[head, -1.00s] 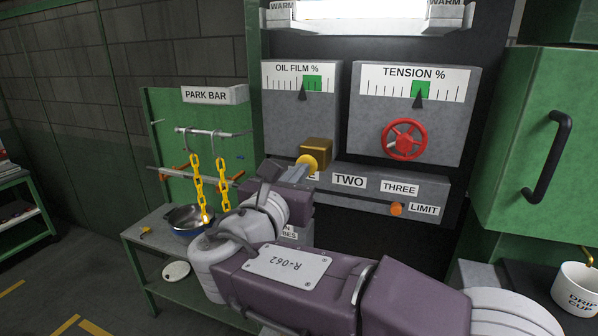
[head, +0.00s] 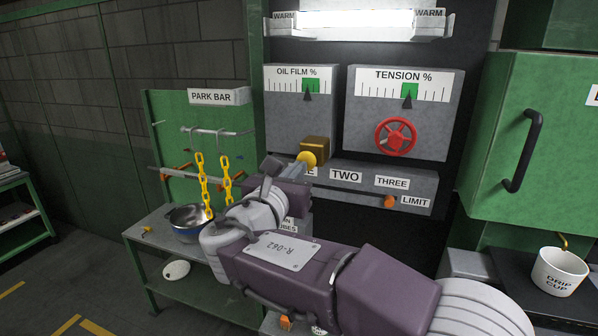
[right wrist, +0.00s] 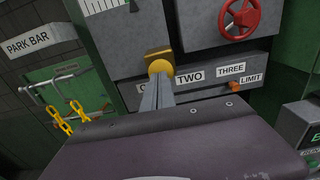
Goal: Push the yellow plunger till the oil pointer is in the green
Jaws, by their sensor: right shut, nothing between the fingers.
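The yellow plunger (head: 308,159) is a round knob on the front of a brass-coloured box (head: 316,147) below the oil film gauge (head: 299,100). The oil pointer (head: 307,97) is a dark triangle under the left part of the green patch (head: 311,85). My right gripper (head: 297,171) is shut and empty, with its tips at the plunger. In the right wrist view the shut fingers (right wrist: 160,88) point straight at the plunger (right wrist: 160,68) and seem to touch it; the exact contact is hidden. My left gripper is not in view.
Right of it are the tension gauge (head: 404,100) and a red handwheel (head: 396,137). A labelled ledge (head: 372,189) runs below. A drip cup (head: 559,271) stands at right.

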